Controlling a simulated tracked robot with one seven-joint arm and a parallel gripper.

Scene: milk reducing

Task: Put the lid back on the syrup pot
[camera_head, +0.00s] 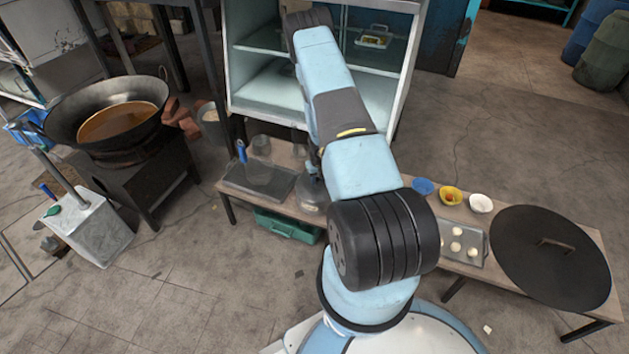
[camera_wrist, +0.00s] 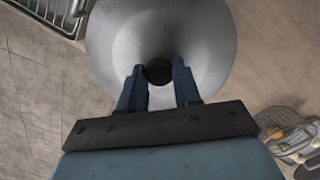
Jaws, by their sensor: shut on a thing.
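My gripper (camera_wrist: 158,73) shows in the wrist view, its two dark blue fingers closed on the black knob of a round grey metal lid (camera_wrist: 208,40). The lid fills the upper middle of that view and hides what lies under it, so I cannot tell whether it rests on a pot or hangs above one.
A dark tray (camera_head: 246,184) and glass jars stand left on the bench (camera_head: 228,207). Small bowls, a tray of pale balls (camera_head: 474,250) and a large black disc (camera_head: 520,285) lie right. A wok (camera_head: 62,112) of brown liquid stands left. A glass-fronted cabinet (camera_head: 236,100) is behind.

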